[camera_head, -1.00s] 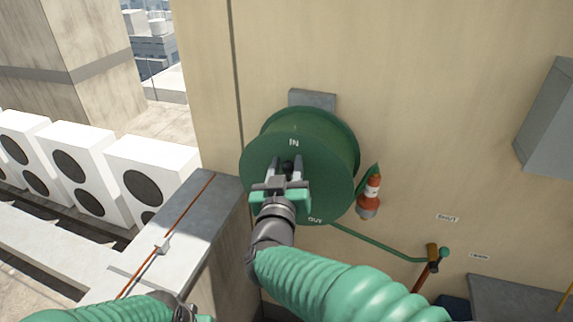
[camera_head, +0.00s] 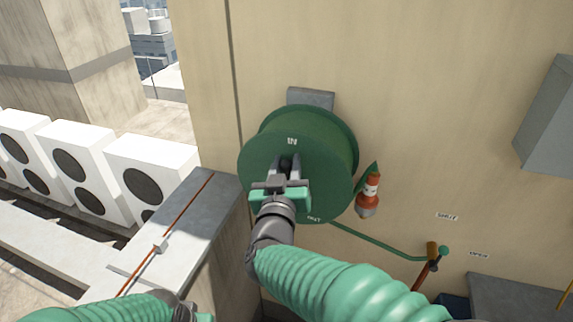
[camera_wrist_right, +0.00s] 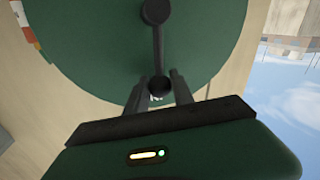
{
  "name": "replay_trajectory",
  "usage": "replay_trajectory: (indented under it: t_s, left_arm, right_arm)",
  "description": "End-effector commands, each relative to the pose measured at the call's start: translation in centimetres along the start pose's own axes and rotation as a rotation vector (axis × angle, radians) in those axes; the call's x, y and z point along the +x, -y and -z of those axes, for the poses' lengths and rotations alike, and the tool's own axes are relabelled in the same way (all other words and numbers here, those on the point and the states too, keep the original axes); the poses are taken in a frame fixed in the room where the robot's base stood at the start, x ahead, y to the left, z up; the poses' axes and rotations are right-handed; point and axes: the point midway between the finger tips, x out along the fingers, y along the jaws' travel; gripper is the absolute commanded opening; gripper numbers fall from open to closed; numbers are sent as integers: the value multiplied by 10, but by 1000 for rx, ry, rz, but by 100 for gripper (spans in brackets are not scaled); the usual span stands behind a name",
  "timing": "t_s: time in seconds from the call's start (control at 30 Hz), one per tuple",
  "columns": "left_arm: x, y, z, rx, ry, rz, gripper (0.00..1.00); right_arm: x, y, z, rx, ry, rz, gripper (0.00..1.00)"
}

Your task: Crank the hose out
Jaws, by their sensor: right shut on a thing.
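The green hose reel (camera_head: 325,150) is mounted on the beige wall, with small white lettering at the top and bottom of its face. My right gripper (camera_head: 284,168) is in front of the reel's face, shut on the crank handle. In the right wrist view, the dark crank (camera_wrist_right: 157,45) runs from the reel's hub down to its knob (camera_wrist_right: 161,87), which sits between the fingers. A green hose (camera_head: 385,246) runs from the reel down to the right. Only part of my left gripper (camera_head: 198,315) shows at the bottom edge, its fingertips out of frame.
An orange and grey fitting (camera_head: 369,195) hangs right of the reel. A grey ledge (camera_head: 190,225) and white condensers (camera_head: 150,175) stand left. A grey box (camera_head: 548,115) juts from the wall.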

Motion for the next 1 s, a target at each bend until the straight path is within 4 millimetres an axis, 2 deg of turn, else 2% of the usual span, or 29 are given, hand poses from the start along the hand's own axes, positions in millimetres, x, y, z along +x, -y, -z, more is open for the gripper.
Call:
replay_trajectory:
  t_s: [0.77, 1.0]
  left_arm:
    - [1, 0, 0, 0, 0, 0, 36]
    - [14, 0, -3, 0, 0, 0, 36]
  right_arm:
    - [-1, 2, -4, -1, 8, 5, 0]
    - [9, -8, -11, 42, 0, -1, 0]
